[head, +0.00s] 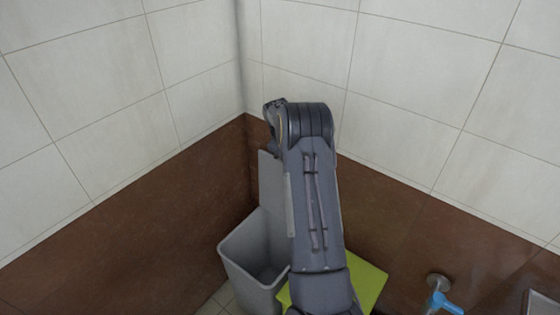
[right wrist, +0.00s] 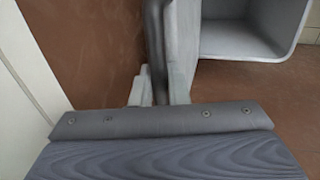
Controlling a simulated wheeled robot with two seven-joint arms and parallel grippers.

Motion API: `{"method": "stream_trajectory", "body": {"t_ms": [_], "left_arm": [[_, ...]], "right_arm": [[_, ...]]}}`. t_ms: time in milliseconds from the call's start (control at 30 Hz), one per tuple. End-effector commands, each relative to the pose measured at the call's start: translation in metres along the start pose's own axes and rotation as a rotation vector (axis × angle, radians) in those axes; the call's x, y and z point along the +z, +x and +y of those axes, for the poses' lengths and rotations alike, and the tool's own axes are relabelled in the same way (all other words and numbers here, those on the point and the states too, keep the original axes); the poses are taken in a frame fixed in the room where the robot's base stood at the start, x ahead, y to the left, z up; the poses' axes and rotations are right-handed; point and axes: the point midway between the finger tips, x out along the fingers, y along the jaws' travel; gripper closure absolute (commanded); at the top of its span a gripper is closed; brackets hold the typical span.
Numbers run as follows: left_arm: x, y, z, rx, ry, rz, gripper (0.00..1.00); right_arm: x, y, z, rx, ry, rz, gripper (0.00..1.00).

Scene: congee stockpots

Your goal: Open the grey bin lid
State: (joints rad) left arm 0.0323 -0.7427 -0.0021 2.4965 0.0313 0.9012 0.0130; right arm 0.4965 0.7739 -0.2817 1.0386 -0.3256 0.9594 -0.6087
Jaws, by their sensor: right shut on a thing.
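The grey bin (head: 232,262) stands in the corner with its mouth open and its inside visible. Its grey lid (head: 269,185) stands upright at the back of the bin, partly hidden behind my right arm. In the right wrist view my right gripper (right wrist: 158,88) is shut on the lid (right wrist: 160,35), which shows nearly edge-on between the fingers. The open bin (right wrist: 245,52) lies to the right of it there. In the head view my right arm hides the fingers. My left gripper is not in view.
A yellow-green surface (head: 369,281) lies beside the bin, partly under my right arm. A tap with a blue handle (head: 445,303) and a metal basin edge (head: 541,303) are at lower right. Brown and white tiled walls (head: 90,245) close in the corner behind the bin.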

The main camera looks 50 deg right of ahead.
Motion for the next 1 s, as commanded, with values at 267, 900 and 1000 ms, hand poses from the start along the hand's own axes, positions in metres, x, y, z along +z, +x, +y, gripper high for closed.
{"method": "stream_trajectory", "body": {"t_ms": [267,900,1000], "left_arm": [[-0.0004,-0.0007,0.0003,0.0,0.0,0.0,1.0],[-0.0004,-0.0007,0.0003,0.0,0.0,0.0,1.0],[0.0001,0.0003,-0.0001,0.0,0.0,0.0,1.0]], "right_arm": [[0.0003,0.0031,0.0078,0.002,-0.001,-0.001,1.0],[0.0002,0.0028,0.007,0.001,0.0,-0.001,0.68],[-0.0001,-0.0006,0.0071,0.001,0.0,0.0,0.68]]}}
